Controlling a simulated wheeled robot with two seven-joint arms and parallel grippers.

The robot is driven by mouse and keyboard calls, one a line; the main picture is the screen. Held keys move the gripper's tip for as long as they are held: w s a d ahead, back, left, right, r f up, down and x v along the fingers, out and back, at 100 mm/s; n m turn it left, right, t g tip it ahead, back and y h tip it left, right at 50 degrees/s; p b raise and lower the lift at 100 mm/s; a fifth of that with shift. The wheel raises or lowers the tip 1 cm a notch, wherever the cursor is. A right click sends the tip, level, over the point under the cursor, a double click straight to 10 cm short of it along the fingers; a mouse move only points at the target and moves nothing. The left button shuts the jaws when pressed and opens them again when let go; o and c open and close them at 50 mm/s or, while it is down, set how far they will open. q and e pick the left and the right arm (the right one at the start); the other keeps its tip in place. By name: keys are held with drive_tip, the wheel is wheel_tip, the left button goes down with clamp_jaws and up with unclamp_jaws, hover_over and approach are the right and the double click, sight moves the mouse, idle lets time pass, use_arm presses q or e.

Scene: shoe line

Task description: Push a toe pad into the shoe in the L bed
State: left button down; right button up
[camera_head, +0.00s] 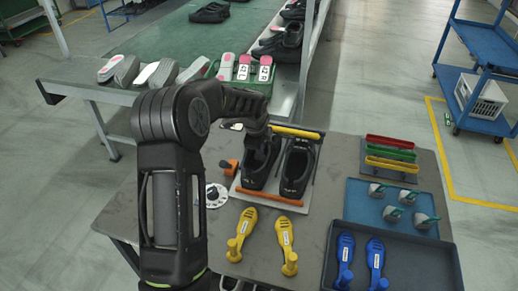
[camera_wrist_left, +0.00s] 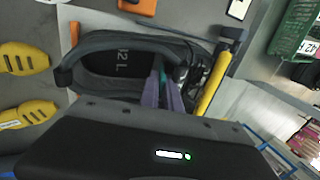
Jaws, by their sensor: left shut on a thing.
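The black shoe (camera_head: 259,166) in the L bed stands left of a second black shoe (camera_head: 297,169). My left gripper (camera_wrist_left: 165,88) reaches into the shoe's opening toward the toe, shut on a toe pad mostly hidden there by the fingers and upper; a teal and purple strip shows. In the head view, my arm partly hides this gripper (camera_head: 266,133). Several grey toe pads with green grips (camera_head: 392,213) lie in the blue tray (camera_head: 362,222). My right gripper is not in view.
An orange bar (camera_head: 270,196) lies at the heels and a yellow bar (camera_head: 296,132) at the toes. Yellow tools (camera_head: 286,246) lie in front, blue tools (camera_head: 375,262) in a dark tray. An orange clamp (camera_head: 228,168) and dial (camera_head: 215,195) are left of the bed.

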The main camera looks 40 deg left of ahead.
use_arm(q)
drive_tip(key=shift+w, duration=0.2)
drive_tip(key=c, duration=1.5)
unclamp_jaws()
drive_tip(key=shift+r, duration=0.1)
drive_tip(key=shift+s, duration=0.1)
drive_tip(key=shift+s+d+r, duration=0.2)
drive_tip(key=shift+s, duration=0.3)
drive_tip(key=shift+s+d+r, duration=0.15)
drive_tip(key=shift+s, duration=0.3)
drive_tip(key=shift+r, duration=0.1)
drive_tip(key=shift+r+p, duration=0.9)
drive_tip(key=shift+r, duration=0.5)
